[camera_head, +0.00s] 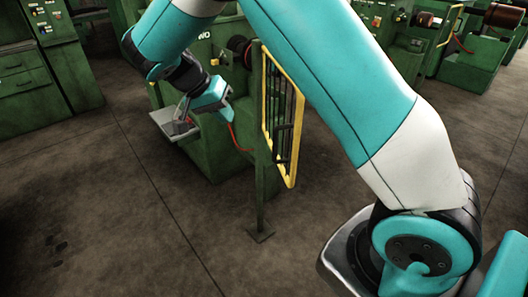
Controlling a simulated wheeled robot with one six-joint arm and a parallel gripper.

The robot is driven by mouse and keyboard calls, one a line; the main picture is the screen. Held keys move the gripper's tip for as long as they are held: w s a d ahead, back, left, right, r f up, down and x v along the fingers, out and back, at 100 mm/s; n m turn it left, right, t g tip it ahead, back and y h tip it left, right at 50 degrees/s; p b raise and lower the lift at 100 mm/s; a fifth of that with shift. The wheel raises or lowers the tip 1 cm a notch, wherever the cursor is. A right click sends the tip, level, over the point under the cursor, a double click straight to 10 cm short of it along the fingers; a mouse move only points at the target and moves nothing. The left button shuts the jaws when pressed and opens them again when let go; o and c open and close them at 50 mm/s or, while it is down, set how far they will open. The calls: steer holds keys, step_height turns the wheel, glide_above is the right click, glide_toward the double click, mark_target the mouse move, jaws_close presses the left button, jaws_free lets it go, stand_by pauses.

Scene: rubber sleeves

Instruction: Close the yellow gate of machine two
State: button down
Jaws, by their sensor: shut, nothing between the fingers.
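The yellow gate (280,112), a yellow frame with dark upright bars, stands at the picture's centre beside a green post (261,195). It is seen at a steep angle, jutting from the front of green machine two (212,150) towards me; it looks open. Part of the machine's lettering shows; my arm hides the rest and some of the machine's upper front. My gripper (181,113) is shut and empty. It is left of the gate, apart from it, pointing down over a small grey tray (168,128) on the machine's front.
The post's foot (260,233) stands on the floor. Another green machine with a cabinet (40,75) is at the left. More green machines (470,70) with copper-coloured rolls stand at the back right.

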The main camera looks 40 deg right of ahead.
steer(key=s+d+f+m+p, duration=0.1)
steer(key=s+d+f+p, duration=0.2)
steer(key=d+f, duration=0.5)
steer(key=shift+s+d+f+m+g+h, duration=0.3)
steer(key=shift+s+f+m+h, duration=0.1)
steer(key=shift+s+f, duration=0.5)
steer(key=shift+w+f, duration=0.1)
